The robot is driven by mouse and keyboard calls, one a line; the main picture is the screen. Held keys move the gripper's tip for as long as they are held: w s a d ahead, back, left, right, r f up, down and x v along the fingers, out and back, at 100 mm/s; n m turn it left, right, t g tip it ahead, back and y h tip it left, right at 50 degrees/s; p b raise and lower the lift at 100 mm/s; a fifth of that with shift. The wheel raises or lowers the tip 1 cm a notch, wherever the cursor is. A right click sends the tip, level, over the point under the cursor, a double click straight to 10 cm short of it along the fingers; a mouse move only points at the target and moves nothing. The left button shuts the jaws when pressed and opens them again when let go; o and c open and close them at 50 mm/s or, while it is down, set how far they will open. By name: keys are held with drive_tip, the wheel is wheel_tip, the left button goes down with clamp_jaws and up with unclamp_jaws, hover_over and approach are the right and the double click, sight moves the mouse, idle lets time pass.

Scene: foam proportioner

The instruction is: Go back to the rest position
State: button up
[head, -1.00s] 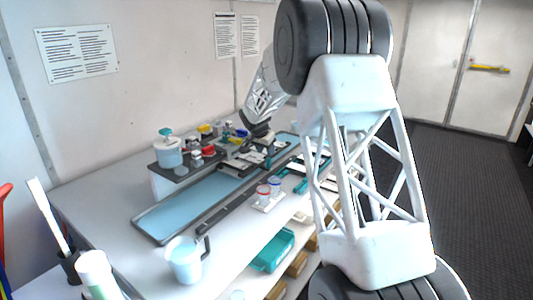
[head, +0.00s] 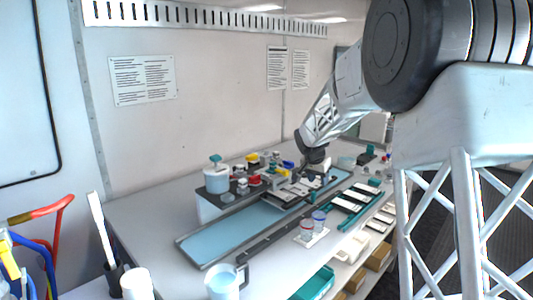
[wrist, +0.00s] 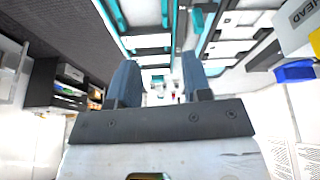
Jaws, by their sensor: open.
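My gripper (head: 306,178) is small in the head view, at the end of my arm above the back part of the bench, close to a group of small items beside the blue tray. Its fingers are hard to make out there. In the wrist view its two dark blue-grey fingers (wrist: 160,82) stand apart with nothing held between them. Past the fingertips, blurred and tilted, lie white and teal strips of the bench layout. My arm's large white links fill the right side of the head view.
A long blue tray (head: 228,238) lies along the white bench. A raised dark shelf holds a white tub (head: 216,178) and several bottles. Two small capped cups (head: 312,222), a jug (head: 223,283) and a teal bin (head: 315,284) are nearer. The wall behind carries notices (head: 143,80).

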drive_tip(key=s+r+n+y, duration=0.15)
drive_tip(key=s+r, duration=0.25)
drive_tip(key=s, duration=1)
drive_tip(key=s+r+n, duration=0.2)
drive_tip(key=s+r, duration=0.3)
drive_tip(key=s, duration=0.9)
drive_tip(key=s+f+n, duration=0.2)
drive_tip(key=s, duration=1.3)
drive_tip(key=s+f+n+y, duration=0.1)
drive_tip(key=s+f+n, duration=0.1)
drive_tip(key=s, duration=1.2)
drive_tip(key=shift+s+a+f, duration=0.3)
drive_tip(key=shift+s+f, duration=0.1)
drive_tip(key=shift+f, duration=0.45)
